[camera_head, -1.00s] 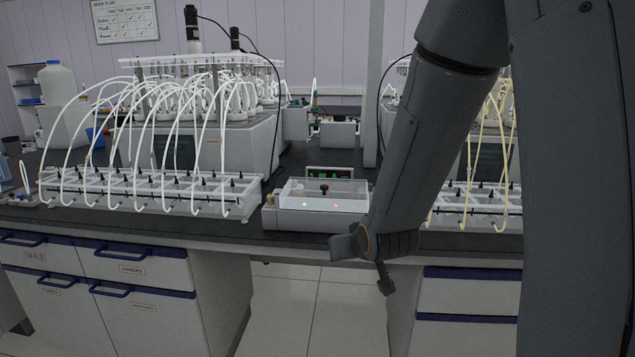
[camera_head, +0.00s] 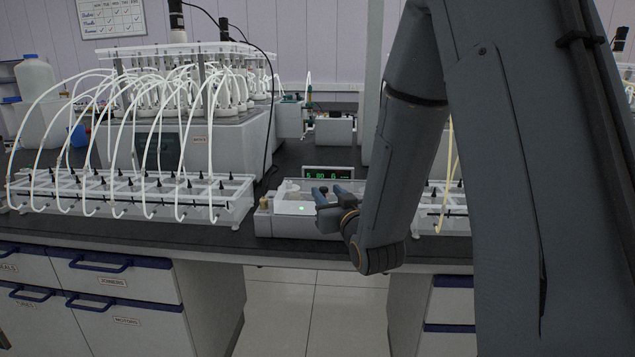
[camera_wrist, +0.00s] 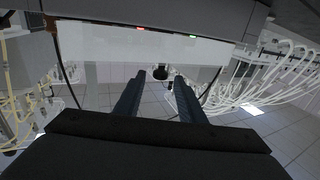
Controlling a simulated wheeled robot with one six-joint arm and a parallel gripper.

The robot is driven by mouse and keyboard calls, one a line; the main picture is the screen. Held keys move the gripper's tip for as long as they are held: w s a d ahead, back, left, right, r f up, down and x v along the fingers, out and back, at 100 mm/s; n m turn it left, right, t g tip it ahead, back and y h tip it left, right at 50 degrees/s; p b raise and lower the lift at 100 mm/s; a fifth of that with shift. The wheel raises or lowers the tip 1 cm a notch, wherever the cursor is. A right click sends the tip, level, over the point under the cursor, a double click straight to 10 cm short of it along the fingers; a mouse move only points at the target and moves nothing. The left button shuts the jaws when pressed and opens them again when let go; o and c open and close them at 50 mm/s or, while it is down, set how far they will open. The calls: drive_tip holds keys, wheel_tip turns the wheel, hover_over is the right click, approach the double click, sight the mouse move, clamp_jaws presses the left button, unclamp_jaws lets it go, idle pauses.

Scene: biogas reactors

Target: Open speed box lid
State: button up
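The speed box (camera_head: 277,225) is a low white box with indicator lights on its front, at the middle of the bench edge. Its clear lid (camera_head: 294,206) looks down, with a small black knob (camera_head: 323,188) on it. My gripper (camera_head: 329,190) is at the box's right part, with its fingers pointing towards the knob. In the wrist view, the two dark fingers (camera_wrist: 161,78) are apart, and the knob (camera_wrist: 160,71) shows between their tips. Nothing shows clasped. I cannot tell whether a finger touches the knob. My arm hides the right end of the box.
A small green-digit display (camera_head: 328,172) stands behind the box. A rack with white tubes (camera_head: 130,198) is close on the left, and another with yellowish tubes (camera_head: 437,206) is on the right, partly behind my arm. Drawers (camera_head: 112,272) are below the bench.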

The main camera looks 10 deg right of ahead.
drive_tip(key=p, duration=0.1)
approach(319, 183)
drive_tip(key=w+a+r, duration=0.2)
drive_tip(key=w, duration=0.1)
drive_tip(key=shift+w+a+r, duration=0.1)
drive_tip(key=shift+w+r, duration=0.2)
clamp_jaws()
